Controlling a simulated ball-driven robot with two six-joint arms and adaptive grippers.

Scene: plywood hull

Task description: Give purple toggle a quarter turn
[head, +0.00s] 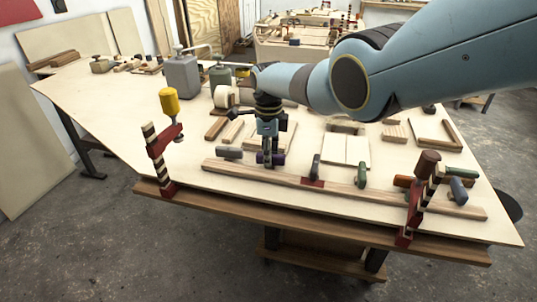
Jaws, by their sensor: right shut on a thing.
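The purple toggle (277,159) is a small dark purple piece on the plywood table, just behind the long wooden strip. My right gripper (268,158) points down at it, its fingers around the toggle and shut on it. The fingers hide part of the toggle, so its exact angle is hard to tell. My right arm comes in from the upper right. My left gripper is not in this view.
A clamp with a yellow handle (169,102) rises at the front left; another clamp (428,164) stands at the right. Wooden blocks lie behind.

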